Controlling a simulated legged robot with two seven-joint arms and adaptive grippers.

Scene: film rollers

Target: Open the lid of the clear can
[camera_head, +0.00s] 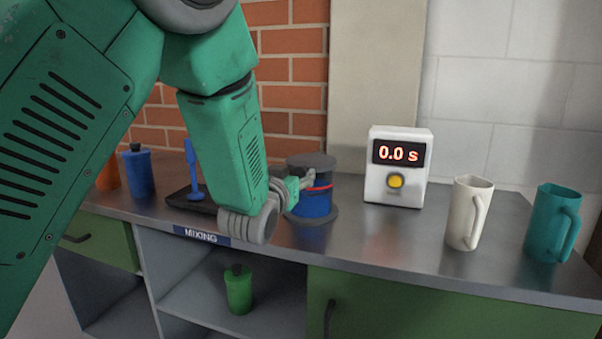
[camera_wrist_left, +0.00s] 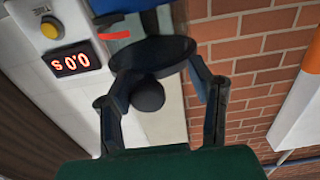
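The can (camera_head: 318,208) stands on the counter, with a dark top and base, blue inside and a red band. In the left wrist view, the picture is upside down. There the blue and red of the can (camera_wrist_left: 125,20) show at the top edge, beside a dark disc (camera_wrist_left: 177,48) with a round black knob (camera_wrist_left: 148,95). My left gripper (camera_head: 305,180) is at the can's near left side. In the wrist view its fingers (camera_wrist_left: 158,74) are spread apart, one each side of the disc and knob; contact is unclear. My right gripper is out of view.
A white timer box (camera_head: 413,178) reading 0.0 s stands right of the can. A white mug (camera_head: 463,215) and a teal mug (camera_head: 546,222) stand farther right. A blue bottle (camera_head: 139,174) and a black tray (camera_head: 180,199) are at left. A green bottle (camera_head: 238,290) is on the shelf below.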

